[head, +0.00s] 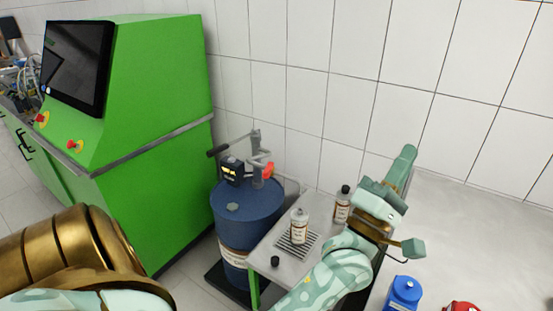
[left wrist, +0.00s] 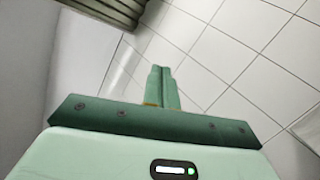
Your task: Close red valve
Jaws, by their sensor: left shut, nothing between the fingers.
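The red valve (head: 268,171) is a small red piece on the grey pump fitting (head: 257,150) on top of the blue drum (head: 245,208), left of centre in the head view. Its exact angle is too small to tell. My left gripper (head: 408,153) is well to the right of the valve, above the bench and near the tiled wall, touching nothing that I can see. In the left wrist view its two fingers (left wrist: 161,88) are pressed together and empty. The valve does not show in the left wrist view. My right gripper is not in view.
A green cabinet (head: 160,100) with a dark screen (head: 76,65) stands left of the drum. Bottles (head: 299,226) (head: 342,205) stand on a small side table (head: 268,250) between the drum and my arm. A blue container (head: 403,293) is at the lower right.

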